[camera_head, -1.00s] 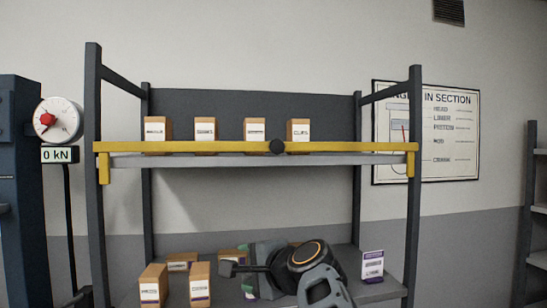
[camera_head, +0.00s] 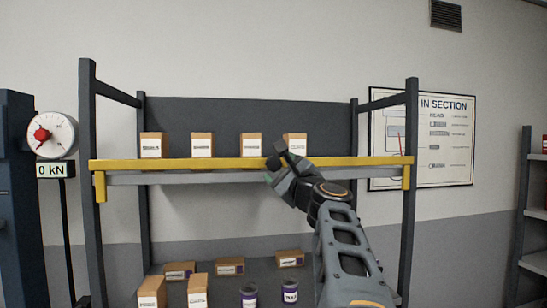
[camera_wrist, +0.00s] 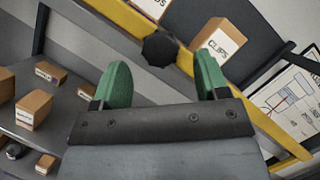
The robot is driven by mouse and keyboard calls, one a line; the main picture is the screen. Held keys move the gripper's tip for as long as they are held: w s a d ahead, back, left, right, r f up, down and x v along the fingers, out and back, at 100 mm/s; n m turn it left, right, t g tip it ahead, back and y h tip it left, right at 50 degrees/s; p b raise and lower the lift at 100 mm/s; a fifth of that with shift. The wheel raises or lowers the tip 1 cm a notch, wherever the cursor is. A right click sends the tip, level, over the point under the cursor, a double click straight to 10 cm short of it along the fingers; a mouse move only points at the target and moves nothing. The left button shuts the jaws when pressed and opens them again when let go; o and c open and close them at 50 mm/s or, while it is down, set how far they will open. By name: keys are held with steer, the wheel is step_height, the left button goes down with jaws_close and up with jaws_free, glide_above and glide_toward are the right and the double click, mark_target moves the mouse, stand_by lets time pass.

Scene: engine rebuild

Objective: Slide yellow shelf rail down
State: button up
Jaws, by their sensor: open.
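The yellow shelf rail (camera_head: 180,164) runs across the front of the upper shelf, with a short yellow bracket hanging at each end. A round black knob (camera_wrist: 161,47) sits at about the middle of the rail. My gripper (camera_head: 272,172) is raised at the rail's middle and partly hides the knob in the head view. In the wrist view its two green fingers (camera_wrist: 160,78) are spread apart. The knob lies ahead of the gap between them, and nothing is held. Whether a finger touches the knob or rail cannot be told.
Several small cardboard boxes (camera_head: 202,145) stand on the upper shelf behind the rail. More boxes (camera_head: 230,266) and two purple-labelled jars (camera_head: 249,295) are on the lower shelf. Dark uprights (camera_head: 410,200) bound the rack. A dial gauge (camera_head: 52,135) stands at left.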

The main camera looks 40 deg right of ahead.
mark_target(274, 164)
steer(key=shift+p+x, duration=0.65)
steer(key=shift+x, duration=1.7)
jaws_close()
step_height(274, 164, down, 7)
steer(key=b, duration=0.7)
steer(key=shift+d, duration=0.1)
jaws_free()
steer(key=shift+r, duration=0.2)
